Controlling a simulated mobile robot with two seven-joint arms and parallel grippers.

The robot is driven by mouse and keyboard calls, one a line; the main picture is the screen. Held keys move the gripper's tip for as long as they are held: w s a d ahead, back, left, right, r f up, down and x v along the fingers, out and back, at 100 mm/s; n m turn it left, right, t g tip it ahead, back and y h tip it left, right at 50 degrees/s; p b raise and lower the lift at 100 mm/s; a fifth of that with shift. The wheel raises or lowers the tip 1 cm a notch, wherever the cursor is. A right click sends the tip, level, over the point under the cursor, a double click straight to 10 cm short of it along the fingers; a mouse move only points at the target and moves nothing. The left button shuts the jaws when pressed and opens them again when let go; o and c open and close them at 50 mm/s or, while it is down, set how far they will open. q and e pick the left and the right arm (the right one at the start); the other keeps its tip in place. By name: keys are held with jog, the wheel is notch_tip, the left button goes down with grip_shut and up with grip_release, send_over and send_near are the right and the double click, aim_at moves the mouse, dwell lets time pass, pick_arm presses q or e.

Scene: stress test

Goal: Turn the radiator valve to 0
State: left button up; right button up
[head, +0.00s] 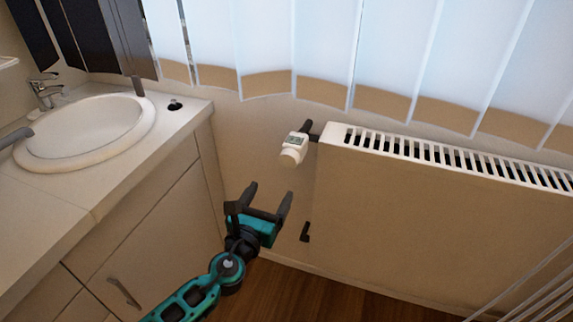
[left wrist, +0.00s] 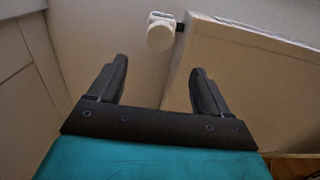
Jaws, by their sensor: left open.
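The radiator valve (head: 293,149) is a white knob with a small grey display, fixed on a dark fitting at the radiator's upper left end. In the left wrist view the valve (left wrist: 160,36) shows at the top, ahead of and between the fingertips. My left gripper (head: 269,190) is open and empty, below and a little left of the valve, apart from it. Its two dark fingers (left wrist: 158,68) point toward the valve. The number the valve is set to is too small to read. My right gripper is in neither view.
The white radiator (head: 430,200) fills the right side, with a slotted top. A counter (head: 125,175) with a round sink (head: 85,133) and a tap (head: 45,92) stands at left. Vertical blinds (head: 330,50) hang behind. A dark pipe fitting (head: 305,232) sits low on the wall.

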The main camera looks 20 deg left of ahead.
aim_at(287, 163)
pick_arm(q)
jog(key=w+b, duration=0.1)
jog(key=w, duration=1)
jog(key=shift+d, duration=0.15)
jog(key=c, duration=1)
